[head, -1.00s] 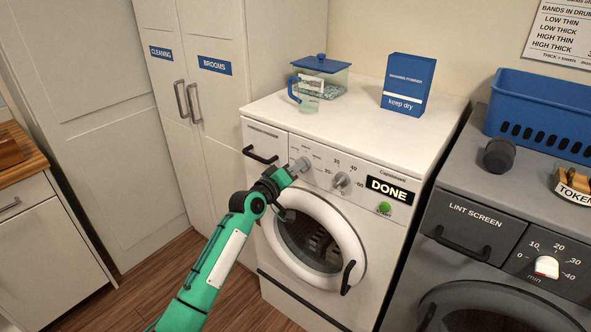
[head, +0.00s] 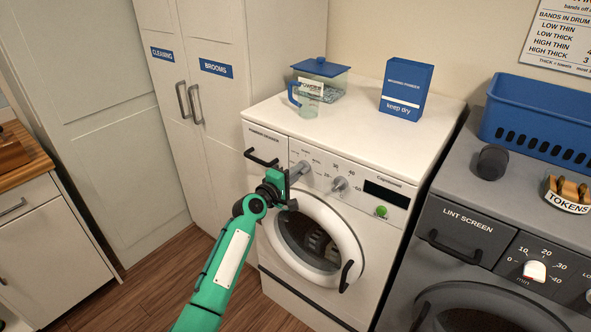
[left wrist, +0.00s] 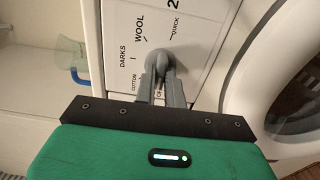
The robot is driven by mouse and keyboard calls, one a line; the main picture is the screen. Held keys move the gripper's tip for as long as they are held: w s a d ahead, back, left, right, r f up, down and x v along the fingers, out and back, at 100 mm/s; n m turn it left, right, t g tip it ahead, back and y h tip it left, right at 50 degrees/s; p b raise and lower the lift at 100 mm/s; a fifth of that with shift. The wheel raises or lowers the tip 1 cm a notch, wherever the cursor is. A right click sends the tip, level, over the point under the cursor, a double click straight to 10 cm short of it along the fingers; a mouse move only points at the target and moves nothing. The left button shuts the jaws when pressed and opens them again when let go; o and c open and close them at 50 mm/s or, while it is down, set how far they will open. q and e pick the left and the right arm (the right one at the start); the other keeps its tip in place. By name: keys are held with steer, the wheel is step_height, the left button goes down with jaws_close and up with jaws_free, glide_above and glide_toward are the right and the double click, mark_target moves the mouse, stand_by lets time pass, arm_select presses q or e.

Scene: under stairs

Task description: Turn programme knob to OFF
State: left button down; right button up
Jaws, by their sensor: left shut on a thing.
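The programme knob (head: 301,168) is a grey knob at the left of the white washing machine's (head: 390,240) control panel. My left gripper (head: 289,177) is at the panel, shut on it. In the left wrist view the two grey fingers (left wrist: 160,84) close around the knob (left wrist: 158,58). Labels DARKS, WOOL, QUICK and COTTON surround it; a label below is partly hidden by the fingers. I cannot tell the pointer's setting. The display (head: 387,193) is dark. My right gripper is not in view.
A second knob (head: 341,185) and a green start button (head: 381,211) sit right of the programme knob. The drawer handle (head: 261,159) and round door (head: 312,240) are close to my gripper. A jug (head: 308,100) and washing powder box (head: 406,90) stand on top.

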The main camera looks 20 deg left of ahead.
arm_select(q)
steer(key=shift+n+p, duration=0.35)
steer(key=shift+n, duration=0.45)
steer(key=c, duration=1.5)
jaws_free()
steer(key=shift+b+v, duration=1)
steer(key=shift+v, duration=5.95)
